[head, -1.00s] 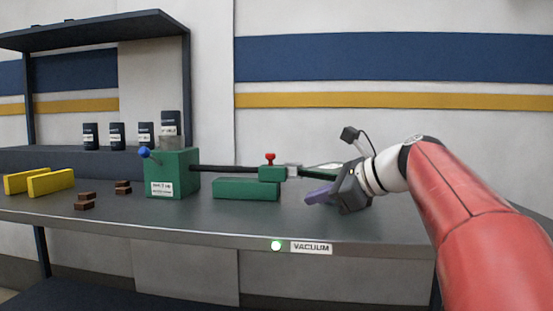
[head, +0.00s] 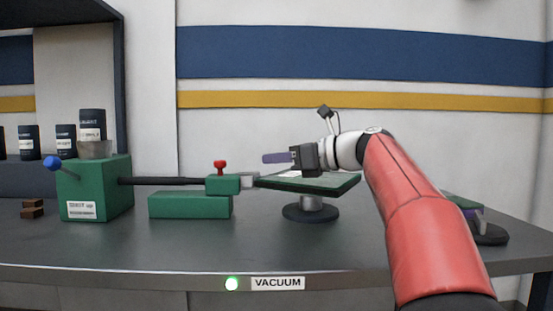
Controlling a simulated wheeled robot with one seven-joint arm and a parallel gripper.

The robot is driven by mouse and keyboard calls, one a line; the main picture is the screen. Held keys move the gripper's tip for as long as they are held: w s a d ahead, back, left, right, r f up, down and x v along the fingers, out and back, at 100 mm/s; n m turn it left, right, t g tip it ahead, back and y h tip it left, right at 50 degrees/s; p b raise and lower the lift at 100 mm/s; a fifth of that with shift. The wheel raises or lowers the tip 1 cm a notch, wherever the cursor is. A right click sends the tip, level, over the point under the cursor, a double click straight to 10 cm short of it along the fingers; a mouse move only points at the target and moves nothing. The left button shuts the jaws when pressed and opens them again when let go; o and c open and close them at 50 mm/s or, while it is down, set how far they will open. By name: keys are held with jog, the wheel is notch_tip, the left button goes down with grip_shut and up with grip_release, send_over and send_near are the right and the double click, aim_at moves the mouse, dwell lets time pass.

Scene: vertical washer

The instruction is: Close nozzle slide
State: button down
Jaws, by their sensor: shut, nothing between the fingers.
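The machine is a green box (head: 95,190) with a blue-knobbed lever (head: 53,163) and a grey cup on top. A dark rod (head: 160,181) runs right from it to a green slide block (head: 222,185) with a red knob (head: 220,167) on top. A grey nozzle tip (head: 248,182) sits at the block's right end, close to the left edge of a green plate (head: 315,184) on a round stand. My gripper (head: 268,158) is shut and empty, pointing left above the plate, to the right of the red knob and apart from it.
A long green base block (head: 190,206) lies under the rod. Dark labelled canisters (head: 92,125) stand on the back ledge at the left. Brown blocks (head: 33,209) lie far left. A dark object (head: 487,231) stands at the right. The front of the table (head: 200,248) is clear.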

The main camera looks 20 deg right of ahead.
aim_at(209, 177)
jog(key=x, duration=1)
jog(key=shift+w+a+p, duration=0.1)
jog(key=shift+p, duration=0.25)
jog(key=a+p, duration=0.1)
jog(key=a, duration=0.1)
jog(key=w+a+p, duration=0.1)
jog(key=a, duration=0.3)
jog(key=shift+w+r+p, duration=0.1)
jog(key=shift+w+p, duration=0.3)
jog(key=shift+a, duration=0.1)
